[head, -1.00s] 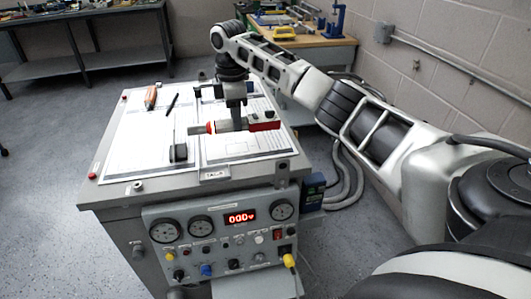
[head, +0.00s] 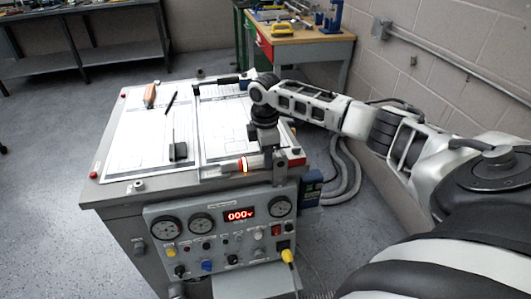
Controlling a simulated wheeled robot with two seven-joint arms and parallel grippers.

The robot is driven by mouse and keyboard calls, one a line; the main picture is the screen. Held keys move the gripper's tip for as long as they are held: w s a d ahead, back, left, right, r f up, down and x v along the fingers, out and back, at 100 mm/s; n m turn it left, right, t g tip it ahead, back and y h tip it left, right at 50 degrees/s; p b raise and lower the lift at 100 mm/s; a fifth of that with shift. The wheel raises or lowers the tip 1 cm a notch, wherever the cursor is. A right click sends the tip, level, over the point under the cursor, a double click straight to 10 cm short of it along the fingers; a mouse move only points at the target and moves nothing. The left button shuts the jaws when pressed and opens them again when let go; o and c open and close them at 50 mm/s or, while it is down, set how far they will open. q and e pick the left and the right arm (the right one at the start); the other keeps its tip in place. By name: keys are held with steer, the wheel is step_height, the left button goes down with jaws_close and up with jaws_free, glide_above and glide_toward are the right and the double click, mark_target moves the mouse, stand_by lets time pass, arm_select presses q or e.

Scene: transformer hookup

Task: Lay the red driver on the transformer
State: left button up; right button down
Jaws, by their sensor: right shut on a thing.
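The grey cabinet with gauges (head: 116,190) appears to be the transformer, with white printed sheets on its flat top. My right gripper (head: 266,158) points down at the top's front right edge. It is shut on the red driver (head: 251,163), which lies crosswise in the jaws. A red and pale part shows left of the jaws and a red end shows on the right. The jaws hide its middle. I cannot tell whether the driver touches the top or hangs just above it. My left gripper is not in view.
On the top lie an orange-handled tool (head: 150,96), a black pen-like piece (head: 171,102) and a small black block with a thin rod (head: 178,151). The front panel carries a red display (head: 239,215), knobs and plugs. A wooden workbench (head: 300,40) stands behind.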

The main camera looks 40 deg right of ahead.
steer(key=c, duration=1)
jaws_free()
steer(key=shift+f, duration=0.15)
steer(key=shift+c, duration=0.2)
step_height(320, 180, up, 12)
steer(key=shift+b, duration=0.3)
steer(key=shift+a, duration=0.2)
